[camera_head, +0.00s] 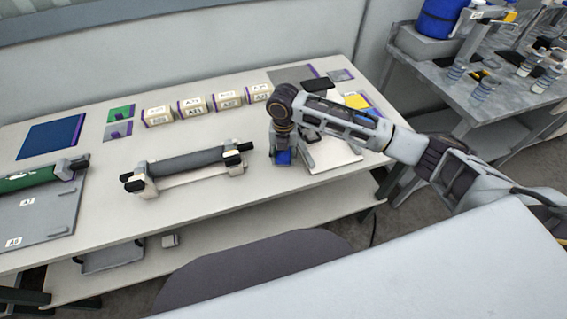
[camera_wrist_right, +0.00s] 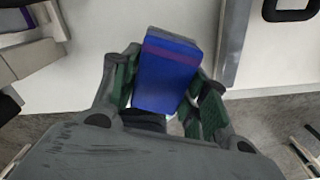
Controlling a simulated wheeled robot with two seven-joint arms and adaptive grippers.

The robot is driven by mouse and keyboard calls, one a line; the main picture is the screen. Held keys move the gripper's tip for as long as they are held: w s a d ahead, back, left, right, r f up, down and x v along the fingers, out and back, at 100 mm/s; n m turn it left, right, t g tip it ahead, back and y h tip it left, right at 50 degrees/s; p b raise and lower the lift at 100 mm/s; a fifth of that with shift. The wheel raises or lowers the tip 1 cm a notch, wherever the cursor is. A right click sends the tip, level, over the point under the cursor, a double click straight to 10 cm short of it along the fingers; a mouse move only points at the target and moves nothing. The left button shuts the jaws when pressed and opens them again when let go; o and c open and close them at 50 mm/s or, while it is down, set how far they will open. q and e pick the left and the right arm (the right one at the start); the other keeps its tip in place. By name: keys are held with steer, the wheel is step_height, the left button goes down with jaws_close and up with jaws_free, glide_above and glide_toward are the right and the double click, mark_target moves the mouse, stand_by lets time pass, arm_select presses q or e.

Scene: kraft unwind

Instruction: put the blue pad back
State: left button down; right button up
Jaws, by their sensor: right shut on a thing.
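My right gripper (camera_head: 285,148) is shut on a small blue pad (camera_head: 284,158), over the table to the right of the dark roller. In the right wrist view the blue pad (camera_wrist_right: 170,75), with a purple band near its far end, sits between the two green-lined fingers of the right gripper (camera_wrist_right: 165,95). The pad looks slightly tilted between the fingers. I cannot tell whether it touches the table. My left gripper is not in view.
A dark roller (camera_head: 187,163) lies on its stand at mid-table. Labelled boxes (camera_head: 192,107) line the back, with a green pad (camera_head: 121,113) and grey pad (camera_head: 117,131) to their left. A flat blue sheet (camera_head: 50,137) lies far left. A white board (camera_head: 335,152) is beside my right gripper.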

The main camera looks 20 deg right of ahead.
mark_target(283, 163)
step_height(283, 163, down, 4)
steer(key=shift+r, duration=0.1)
steer(key=shift+f, duration=0.45)
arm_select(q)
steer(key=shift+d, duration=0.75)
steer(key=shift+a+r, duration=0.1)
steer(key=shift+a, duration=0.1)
arm_select(e)
steer(key=shift+f, duration=0.15)
steer(key=o, duration=1)
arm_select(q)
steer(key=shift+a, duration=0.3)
